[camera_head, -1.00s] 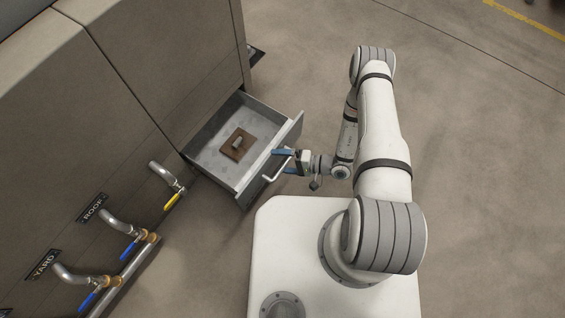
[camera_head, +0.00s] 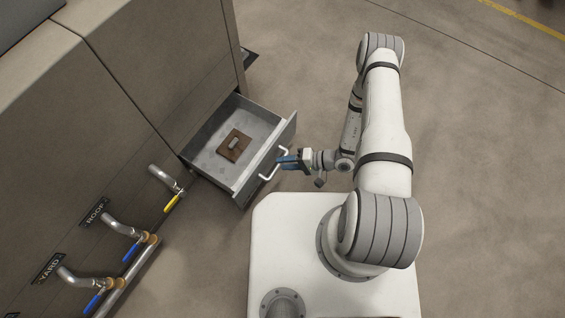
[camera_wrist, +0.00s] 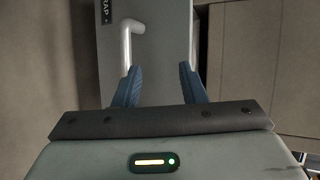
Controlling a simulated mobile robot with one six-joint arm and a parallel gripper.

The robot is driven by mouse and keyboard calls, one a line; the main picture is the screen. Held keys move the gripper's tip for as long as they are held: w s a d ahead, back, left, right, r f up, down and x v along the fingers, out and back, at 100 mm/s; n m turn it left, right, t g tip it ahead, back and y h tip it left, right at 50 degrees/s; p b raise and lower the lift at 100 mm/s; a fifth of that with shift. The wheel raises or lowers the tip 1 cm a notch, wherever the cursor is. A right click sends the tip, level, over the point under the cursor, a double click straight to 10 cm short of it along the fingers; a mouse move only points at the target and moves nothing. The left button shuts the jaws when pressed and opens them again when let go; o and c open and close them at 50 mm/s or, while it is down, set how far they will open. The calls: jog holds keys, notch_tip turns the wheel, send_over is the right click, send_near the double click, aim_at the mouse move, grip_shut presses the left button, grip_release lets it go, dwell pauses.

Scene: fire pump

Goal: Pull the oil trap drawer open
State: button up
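The oil trap drawer (camera_head: 209,172) stands pulled well out of the cabinet, with its grey inside showing. Its pale bar handle (camera_head: 273,168) is on the front panel and also shows in the wrist view (camera_wrist: 127,45), upright at the left. My gripper (camera_head: 287,160) is just outside the drawer front, beside the handle. In the wrist view its two blue fingers (camera_wrist: 160,72) are apart with nothing between them. The left fingertip overlaps the lower end of the handle in that view; I cannot tell whether they touch. The drawer label is cut off, with "RAP" showing.
A brown plate with a small grey block (camera_head: 234,145) lies in the drawer. Pipes with a yellow-handled valve (camera_head: 171,202) and blue-handled valves (camera_head: 131,251) stick out of the cabinet (camera_head: 110,110) at lower left. Open floor (camera_head: 480,160) lies to the right.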

jog(key=s+d, duration=0.1)
jog(key=d, duration=0.5)
jog(key=shift+d+r, duration=0.3)
jog(key=shift+d, duration=0.05)
dwell(0.8)
jog(key=w+d+r+n+g+h+p, duration=0.15)
jog(key=r+p, duration=0.25)
jog(key=r, duration=0.8)
jog(key=w+r+n+g+h+p, duration=0.15)
jog(key=r+p, duration=0.25)
jog(key=r, duration=0.8)
jog(key=w+d+r+n+g+h+p, duration=0.1)
jog(key=w+r+g+p, duration=0.2)
jog(key=r, duration=1)
jog(key=s+d+r+t+h+p, duration=0.1)
jog(key=r+p, duration=0.4)
jog(key=r, duration=0.8)
jog(key=s+d+r+m+t+h+p, duration=0.1)
jog(key=s+r+t+h+p, duration=0.3)
jog(key=r, duration=1)
jog(key=s+d+r+t+h+p, duration=0.2)
jog(key=s+r+p, duration=0.4)
jog(key=r, duration=0.7)
jog(key=d+h, duration=0.1)
jog(key=h, duration=0.1)
jog(key=shift+s+r+m+h+p, duration=0.2)
jog(key=shift+r+m+h+p, duration=0.1)
jog(key=shift+m+p, duration=0.1)
